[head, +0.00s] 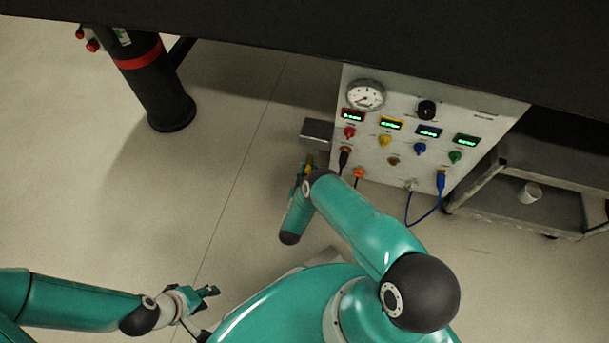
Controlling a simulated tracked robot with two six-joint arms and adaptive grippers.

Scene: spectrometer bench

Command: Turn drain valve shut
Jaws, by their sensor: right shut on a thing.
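My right gripper (308,166) is beside the left edge of the instrument panel, just below a small grey box (317,130). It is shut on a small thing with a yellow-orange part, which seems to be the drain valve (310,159). The gripper and wrist hide most of it, so its handle angle cannot be read. My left gripper (209,291) is at the lower left over bare floor. It looks open and empty, away from the panel.
The white panel (383,92) carries a round gauge (366,95), several coloured displays, knobs and plugged cables. A blue cable (412,213) hangs below it. A grey cart (553,209) with a white cup (530,192) stands right. A black cylinder (158,87) stands upper left.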

